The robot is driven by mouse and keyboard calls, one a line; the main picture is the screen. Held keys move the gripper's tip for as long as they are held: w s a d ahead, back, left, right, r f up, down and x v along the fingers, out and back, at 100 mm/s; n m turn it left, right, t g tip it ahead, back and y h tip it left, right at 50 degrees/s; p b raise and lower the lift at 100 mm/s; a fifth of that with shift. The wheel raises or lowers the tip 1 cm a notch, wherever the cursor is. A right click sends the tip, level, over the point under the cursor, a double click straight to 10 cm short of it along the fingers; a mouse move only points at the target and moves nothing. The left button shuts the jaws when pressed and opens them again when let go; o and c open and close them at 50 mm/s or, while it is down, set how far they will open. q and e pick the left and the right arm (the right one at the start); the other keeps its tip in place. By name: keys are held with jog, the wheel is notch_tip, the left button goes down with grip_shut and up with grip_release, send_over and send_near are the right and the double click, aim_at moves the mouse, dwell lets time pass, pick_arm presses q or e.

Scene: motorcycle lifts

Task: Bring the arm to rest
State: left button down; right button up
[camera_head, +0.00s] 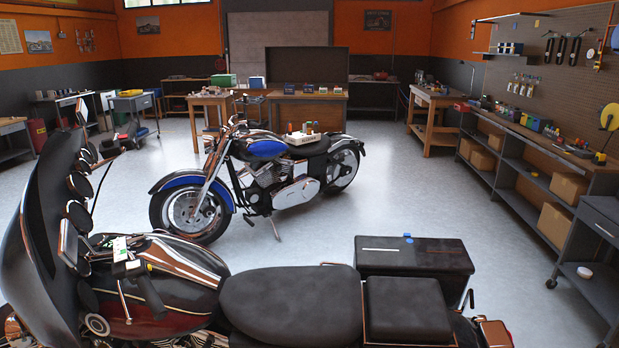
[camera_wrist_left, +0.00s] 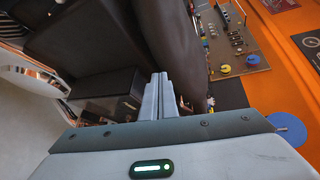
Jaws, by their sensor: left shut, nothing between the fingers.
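My left gripper (camera_wrist_left: 160,85) shows in the left wrist view. Its two grey fingers lie together, shut and empty, with no object between them. Dark padded shapes like a motorcycle seat (camera_wrist_left: 100,38) fill the space behind and beside the fingertips; I cannot tell whether they touch. I cannot make out either gripper in the head view. My right gripper is in neither view.
A black motorcycle with a long seat (camera_head: 290,298) fills the near foreground. A blue motorcycle (camera_head: 265,149) stands beyond it. A workbench (camera_head: 545,146) runs along the right wall. Floor (camera_head: 420,190) is clear between the motorcycles and workbench.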

pick_arm(q)
jog(key=s+a+f+n+g+y, duration=0.2)
jog(key=s+a+f+n+y, duration=0.35)
jog(key=s+f, duration=0.8)
jog(key=s+a+f+n+g+y, duration=0.1)
jog(key=s+a+f+n+y, duration=0.1)
jog(key=s+f+n, duration=0.95)
jog(key=s+f+n+g, duration=0.2)
jog(key=s+f, duration=0.3)
jog(key=s, duration=0.9)
jog(key=s+f+n+g+y, duration=0.1)
jog(key=s+f+n+g, duration=0.2)
jog(key=s, duration=1.1)
jog(key=s+f+n+g, duration=0.3)
jog(key=s+f, duration=0.4)
jog(key=s, duration=0.8)
jog(key=shift+a+b, duration=0.3)
jog(key=shift+a, duration=0.05)
jog(key=c, duration=2.4)
grip_release()
jog(key=shift+y, duration=0.25)
jog(key=shift+c, duration=0.2)
